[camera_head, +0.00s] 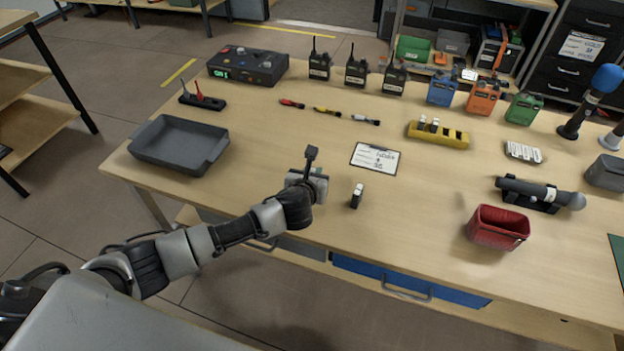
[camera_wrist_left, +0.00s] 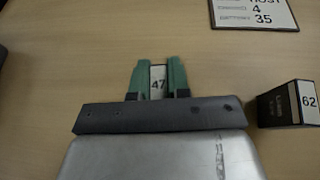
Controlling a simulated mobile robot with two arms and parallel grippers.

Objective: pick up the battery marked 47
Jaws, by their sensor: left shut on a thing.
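My left gripper (camera_wrist_left: 158,80) is shut on the battery marked 47 (camera_wrist_left: 158,76), with a green finger on each side of it. Only its white label end shows between the fingers in the left wrist view. In the head view my left gripper (camera_head: 311,153) is over the front part of the table, and the battery is hidden there. A dark battery marked 62 (camera_wrist_left: 287,106) stands to the right of the gripper, apart from it. It also shows in the head view (camera_head: 356,196). My right gripper is in neither view.
A clipboard (camera_head: 376,158) lies behind the gripper. A grey tray (camera_head: 180,143) is to the left and a red bin (camera_head: 498,227) to the right. A yellow holder (camera_head: 439,135) with batteries, radios (camera_head: 356,68) and small screwdriver-like items stand farther back.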

